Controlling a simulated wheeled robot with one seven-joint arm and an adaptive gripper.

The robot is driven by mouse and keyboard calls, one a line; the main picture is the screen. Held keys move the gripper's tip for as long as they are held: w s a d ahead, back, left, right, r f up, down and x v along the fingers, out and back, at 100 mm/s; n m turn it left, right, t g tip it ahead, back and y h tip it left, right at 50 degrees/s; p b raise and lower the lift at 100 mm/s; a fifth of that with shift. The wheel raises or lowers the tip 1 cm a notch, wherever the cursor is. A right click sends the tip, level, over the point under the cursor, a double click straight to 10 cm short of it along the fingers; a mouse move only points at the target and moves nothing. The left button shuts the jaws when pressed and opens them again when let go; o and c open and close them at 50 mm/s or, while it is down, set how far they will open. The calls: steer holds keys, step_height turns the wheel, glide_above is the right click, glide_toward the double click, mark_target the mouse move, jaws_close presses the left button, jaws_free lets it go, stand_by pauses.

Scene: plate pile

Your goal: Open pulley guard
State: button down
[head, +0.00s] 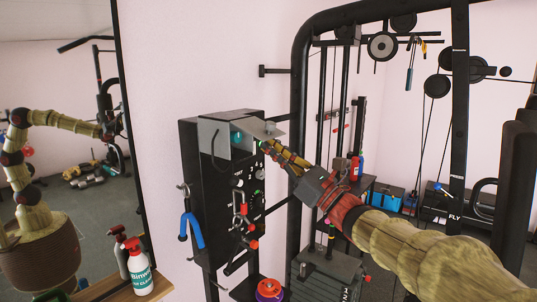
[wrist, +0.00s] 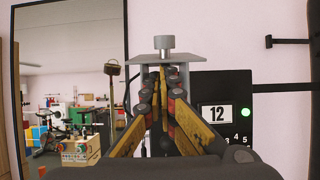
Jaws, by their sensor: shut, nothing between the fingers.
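The pulley guard appears to be the grey metal housing (head: 213,133) at the top of the black cabinet in the head view. A tilted grey plate juts from it toward my gripper (head: 268,147), and a teal round part (head: 237,138) shows beneath. In the wrist view a grey plate (wrist: 143,57) with a round knob (wrist: 165,43) on top stands straight ahead, seen nearly edge-on. My gripper (wrist: 161,78) is shut and empty, its fingertips just under or in front of this plate. Whether they touch it I cannot tell. The fingers hide part of the housing.
The black cabinet (head: 195,190) carries hooks, a blue handle (head: 190,228) and a number panel (wrist: 216,114) with a green light. A black gym frame (head: 299,120) stands close to the right. A mirror (head: 60,190) is at left, with a spray bottle (head: 139,268) on a shelf.

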mark_target(268, 133)
steer(key=r, duration=0.1)
steer(key=r+b, duration=0.1)
steer(key=d+r+g+h, duration=0.1)
steer(key=shift+s+d, duration=0.1)
steer(key=shift+s, duration=0.3)
